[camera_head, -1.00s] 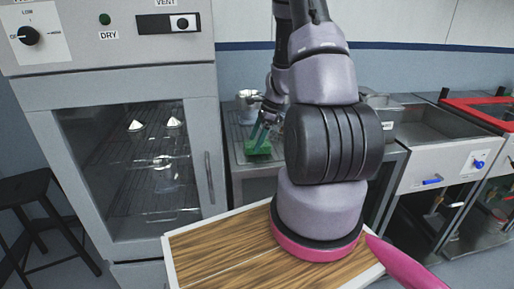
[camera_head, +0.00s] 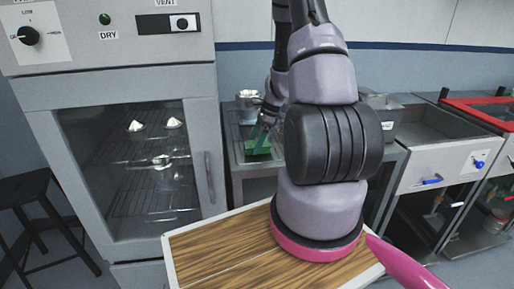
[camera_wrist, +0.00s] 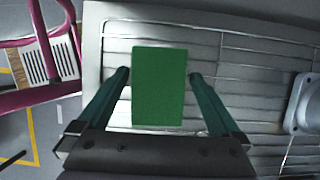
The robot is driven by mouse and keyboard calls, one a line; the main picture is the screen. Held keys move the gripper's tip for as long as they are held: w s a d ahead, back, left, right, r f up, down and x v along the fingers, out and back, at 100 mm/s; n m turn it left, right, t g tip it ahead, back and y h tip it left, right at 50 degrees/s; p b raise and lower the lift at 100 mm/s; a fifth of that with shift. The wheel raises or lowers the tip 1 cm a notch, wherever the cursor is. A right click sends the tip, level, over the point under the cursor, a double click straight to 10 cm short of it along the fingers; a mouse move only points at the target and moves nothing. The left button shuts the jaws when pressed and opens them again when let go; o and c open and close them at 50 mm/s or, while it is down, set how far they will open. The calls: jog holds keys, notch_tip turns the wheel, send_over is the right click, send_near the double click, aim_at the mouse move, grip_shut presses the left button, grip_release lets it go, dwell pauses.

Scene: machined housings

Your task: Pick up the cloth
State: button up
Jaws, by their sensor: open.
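The cloth (camera_wrist: 159,86) is a flat green rectangle. A small gap shows between each finger and the cloth. In the head view the cloth (camera_head: 258,148) lies on the metal counter and my gripper (camera_head: 260,138) is just above it, partly blurred and small. I cannot tell the height of the fingers over the cloth.
In the head view, a drying oven (camera_head: 120,150) is at the left, close to the counter. A sink (camera_head: 440,135) is at the right. A wooden-topped surface (camera_head: 215,255) is in front.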

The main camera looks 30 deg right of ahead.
aim_at(255, 143)
jog(key=c, duration=1.2)
notch_tip(255, 143, up, 10)
jog(key=shift+r, duration=0.25)
jog(key=shift+c, duration=0.3)
